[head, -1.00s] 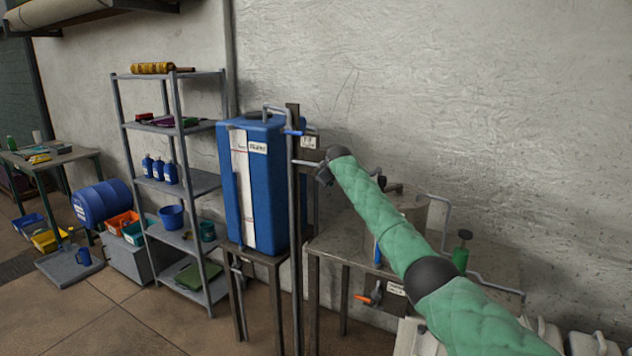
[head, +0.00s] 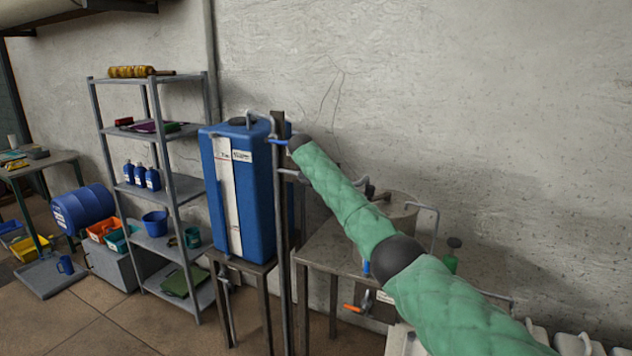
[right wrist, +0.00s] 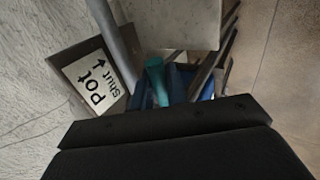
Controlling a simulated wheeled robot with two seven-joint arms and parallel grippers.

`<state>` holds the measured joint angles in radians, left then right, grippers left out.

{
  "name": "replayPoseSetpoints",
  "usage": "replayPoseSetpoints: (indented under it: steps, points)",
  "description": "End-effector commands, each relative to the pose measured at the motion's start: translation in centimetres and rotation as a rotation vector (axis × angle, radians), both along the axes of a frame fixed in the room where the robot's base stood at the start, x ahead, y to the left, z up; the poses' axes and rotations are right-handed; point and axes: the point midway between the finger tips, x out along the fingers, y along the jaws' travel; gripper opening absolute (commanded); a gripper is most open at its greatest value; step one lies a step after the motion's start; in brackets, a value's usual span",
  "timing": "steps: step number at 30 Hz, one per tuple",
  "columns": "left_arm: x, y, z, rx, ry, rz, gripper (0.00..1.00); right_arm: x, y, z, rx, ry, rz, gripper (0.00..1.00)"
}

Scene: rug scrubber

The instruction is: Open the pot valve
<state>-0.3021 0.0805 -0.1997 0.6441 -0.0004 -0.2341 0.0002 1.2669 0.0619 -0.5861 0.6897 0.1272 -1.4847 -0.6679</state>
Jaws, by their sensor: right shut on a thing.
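The blue pot valve lever (head: 277,141) sticks out to the left, roughly level, at the top of the upright post beside the blue tank (head: 262,190). My right gripper (head: 296,143) is at the lever's right end, shut on it; my arm's end hides the fingers and the valve body. In the right wrist view my black gripper (right wrist: 165,122) fills the bottom, and its grip is hidden. Beyond it is a "Pot Shut" sign (right wrist: 98,82) with arrows, next to a grey pipe (right wrist: 115,40). My left gripper is not in view.
The post (head: 282,240) stands close to the tank. A grey shelf (head: 185,190) stands left. The wall is close behind.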

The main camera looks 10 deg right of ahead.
Motion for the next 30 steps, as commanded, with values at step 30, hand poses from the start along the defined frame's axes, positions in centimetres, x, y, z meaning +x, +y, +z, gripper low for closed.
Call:
replayPoseSetpoints:
  steps: [30]
  points:
    - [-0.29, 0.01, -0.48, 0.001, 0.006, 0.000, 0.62, -0.50, 0.29, 0.47, -0.010, 0.006, 0.001, 0.33]
